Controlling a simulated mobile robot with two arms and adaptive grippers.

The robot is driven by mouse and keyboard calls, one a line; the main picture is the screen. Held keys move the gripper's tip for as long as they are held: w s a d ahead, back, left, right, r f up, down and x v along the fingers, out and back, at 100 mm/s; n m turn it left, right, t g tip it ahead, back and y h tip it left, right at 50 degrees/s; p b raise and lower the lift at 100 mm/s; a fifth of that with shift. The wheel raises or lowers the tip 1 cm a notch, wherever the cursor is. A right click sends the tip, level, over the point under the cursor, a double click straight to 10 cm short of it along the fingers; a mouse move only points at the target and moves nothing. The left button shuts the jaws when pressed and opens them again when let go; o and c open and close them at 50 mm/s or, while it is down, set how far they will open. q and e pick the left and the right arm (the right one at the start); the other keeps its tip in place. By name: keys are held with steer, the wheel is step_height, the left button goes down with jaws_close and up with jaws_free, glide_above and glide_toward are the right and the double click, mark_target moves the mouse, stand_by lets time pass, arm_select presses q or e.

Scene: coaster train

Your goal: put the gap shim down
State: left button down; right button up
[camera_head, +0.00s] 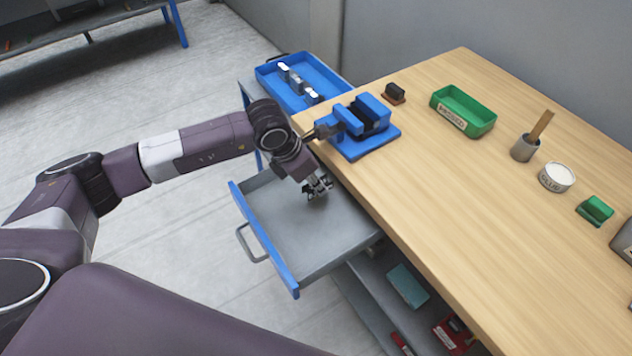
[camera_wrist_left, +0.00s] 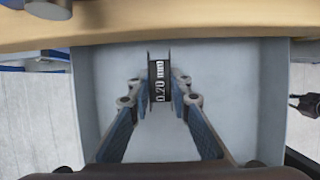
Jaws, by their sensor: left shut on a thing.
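The gap shim (camera_wrist_left: 159,82) is a small dark strip marked "0.20 mm" in the left wrist view. My left gripper (camera_wrist_left: 159,92) is shut on it, with a fingertip on each side. In the head view my left gripper (camera_head: 318,188) points down into an open grey drawer (camera_head: 300,230) with a blue front, near the drawer's far end. I cannot tell whether the shim touches the drawer floor. The shim is too small to make out in the head view. My right gripper is not in view.
The drawer floor around the gripper looks empty. The wooden bench (camera_head: 420,170) edge overhangs the drawer's right side. A blue vise (camera_head: 362,128) stands at the bench corner beside my arm. A blue tray (camera_head: 300,82) with several small parts is behind. A green bin (camera_head: 463,111) stands farther right.

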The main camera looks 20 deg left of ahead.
arm_select(q)
steer(key=shift+f, duration=0.4)
steer(key=c, duration=2.2)
jaws_free()
steer(key=shift+f, duration=0.15)
steer(key=shift+c, duration=0.2)
steer(key=o, duration=0.5)
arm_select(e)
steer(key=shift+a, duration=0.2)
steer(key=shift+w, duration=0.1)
